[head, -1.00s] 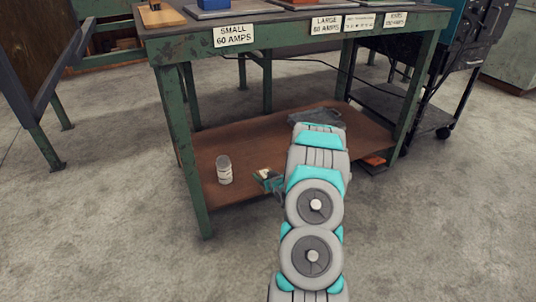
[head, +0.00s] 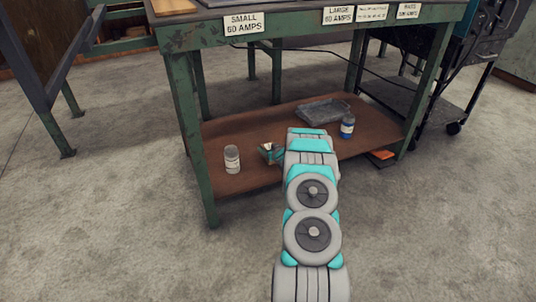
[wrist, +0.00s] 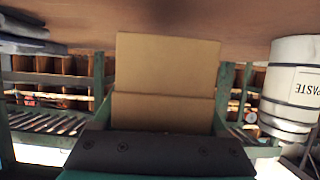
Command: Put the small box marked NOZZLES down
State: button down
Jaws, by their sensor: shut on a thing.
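My gripper (head: 277,153) is shut on a small tan box (wrist: 168,65), which fills the middle of the wrist view. In the head view the small box (head: 267,149) shows just left of my arm, over the lower brown shelf (head: 215,130) of the green table. Its NOZZLES marking cannot be read. The wrist view is upside down, with the shelf surface along its top. I cannot tell whether the box touches the shelf. The fingers are mostly hidden behind the box and arm.
A blue-and-white bottle (head: 347,127) and a grey tray (head: 322,110) are to the right. A green table leg (head: 193,150) rises at the shelf's left front corner.

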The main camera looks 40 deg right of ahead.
jog(key=shift+f, duration=1.5)
jog(key=shift+f, duration=0.1)
grip_release()
